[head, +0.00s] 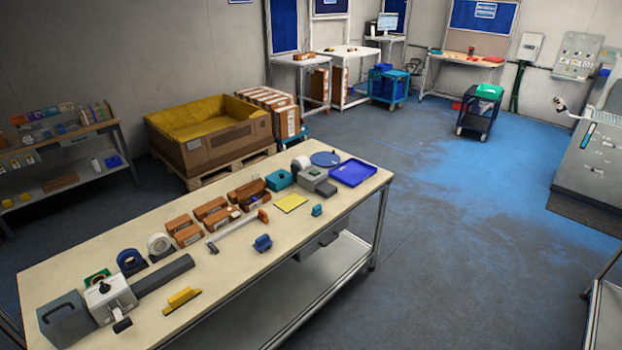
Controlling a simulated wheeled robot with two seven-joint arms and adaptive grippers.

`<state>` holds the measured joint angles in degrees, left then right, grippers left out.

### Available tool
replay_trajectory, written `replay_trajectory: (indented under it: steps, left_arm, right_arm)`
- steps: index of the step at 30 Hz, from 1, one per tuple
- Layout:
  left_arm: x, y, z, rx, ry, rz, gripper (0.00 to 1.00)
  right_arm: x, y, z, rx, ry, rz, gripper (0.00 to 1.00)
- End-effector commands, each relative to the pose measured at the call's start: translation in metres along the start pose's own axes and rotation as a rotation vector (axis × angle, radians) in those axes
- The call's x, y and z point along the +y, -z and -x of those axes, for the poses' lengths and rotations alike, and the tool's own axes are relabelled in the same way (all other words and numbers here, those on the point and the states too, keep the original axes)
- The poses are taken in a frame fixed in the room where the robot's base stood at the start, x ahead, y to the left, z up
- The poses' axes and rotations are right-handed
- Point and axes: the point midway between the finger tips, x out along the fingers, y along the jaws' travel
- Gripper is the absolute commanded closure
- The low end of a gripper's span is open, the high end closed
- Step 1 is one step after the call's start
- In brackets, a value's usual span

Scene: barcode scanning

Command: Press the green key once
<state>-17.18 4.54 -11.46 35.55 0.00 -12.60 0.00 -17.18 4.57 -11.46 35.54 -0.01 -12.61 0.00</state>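I cannot make out a green key for certain in the head view. A small green item (97,277) sits at the left end of the long table (225,285), behind a white and grey device (110,298); I cannot tell what it is. A teal block (279,179) and a small teal piece (316,210) lie towards the table's right end. A large grey machine (590,165) stands at the right edge with small controls too small to read. Neither of my grippers is in view.
The table also holds brown boxes (211,211), tape rolls, a yellow sheet (291,203) and a blue tray (353,173). A cardboard bin (212,152) stands behind it, a shelf (65,175) at the left. A dark cart (477,120) is further back. The blue-grey floor at right is clear.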

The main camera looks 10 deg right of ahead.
Motion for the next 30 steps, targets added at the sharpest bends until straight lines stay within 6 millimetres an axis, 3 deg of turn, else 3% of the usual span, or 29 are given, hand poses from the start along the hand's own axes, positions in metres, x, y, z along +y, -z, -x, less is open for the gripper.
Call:
replay_trajectory:
  steps: [14,30]
  left_arm:
    - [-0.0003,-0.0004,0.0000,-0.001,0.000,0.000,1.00]
    - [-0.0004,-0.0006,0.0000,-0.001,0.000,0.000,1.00]
  right_arm:
    - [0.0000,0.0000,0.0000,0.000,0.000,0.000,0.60]
    - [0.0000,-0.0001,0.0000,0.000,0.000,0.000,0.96]
